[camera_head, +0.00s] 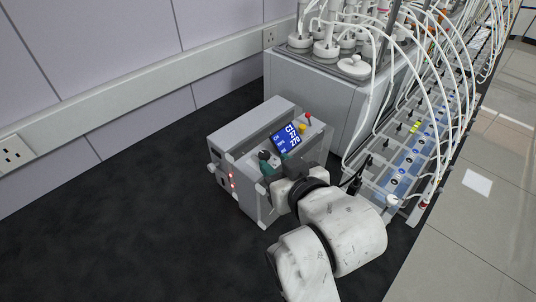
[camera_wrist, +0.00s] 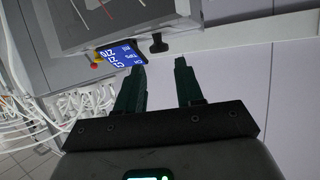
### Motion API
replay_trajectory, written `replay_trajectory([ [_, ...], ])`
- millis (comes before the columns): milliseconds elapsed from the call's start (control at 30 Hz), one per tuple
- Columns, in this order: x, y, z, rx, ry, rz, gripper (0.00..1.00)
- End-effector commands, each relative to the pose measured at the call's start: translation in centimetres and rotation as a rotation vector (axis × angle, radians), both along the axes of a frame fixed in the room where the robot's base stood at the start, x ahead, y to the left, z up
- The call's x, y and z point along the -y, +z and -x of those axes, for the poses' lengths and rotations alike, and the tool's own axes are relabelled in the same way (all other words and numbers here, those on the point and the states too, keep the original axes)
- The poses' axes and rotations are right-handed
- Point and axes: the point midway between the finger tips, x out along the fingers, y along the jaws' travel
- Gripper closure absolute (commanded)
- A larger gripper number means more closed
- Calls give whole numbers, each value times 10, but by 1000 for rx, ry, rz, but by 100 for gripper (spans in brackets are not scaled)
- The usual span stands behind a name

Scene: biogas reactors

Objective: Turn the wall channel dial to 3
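A grey box unit (camera_head: 235,143) stands on the dark floor, with a lit blue screen (camera_head: 287,138) on its sloped panel. A black dial knob (camera_head: 264,156) sits left of the screen in the head view. In the wrist view a black knob (camera_wrist: 158,43) shows just past the fingertips, roughly between them, beside the blue screen (camera_wrist: 119,53). My gripper (camera_wrist: 160,64) is open and empty, its dark green fingers apart and not visibly touching the knob. In the head view my gripper (camera_head: 273,165) is close to the dial, partly hidden by my wrist. The screen's text and dial setting are too small to read surely.
A red knob (camera_head: 308,116) and a yellow knob (camera_head: 302,127) stand at the panel's right. Behind is a large grey cabinet (camera_head: 320,95) with white vessels and hoses. A rack with tubes (camera_head: 420,140) runs along the right. Dark floor at left is clear.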

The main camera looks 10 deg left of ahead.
Motion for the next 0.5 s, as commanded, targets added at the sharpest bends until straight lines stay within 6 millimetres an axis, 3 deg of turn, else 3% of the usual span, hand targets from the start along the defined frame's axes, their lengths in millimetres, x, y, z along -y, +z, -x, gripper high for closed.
replay_trajectory([
  [200,-16,-13,-28,-1,0,0,63],
  [500,-24,-21,-42,-2,0,1,63],
])
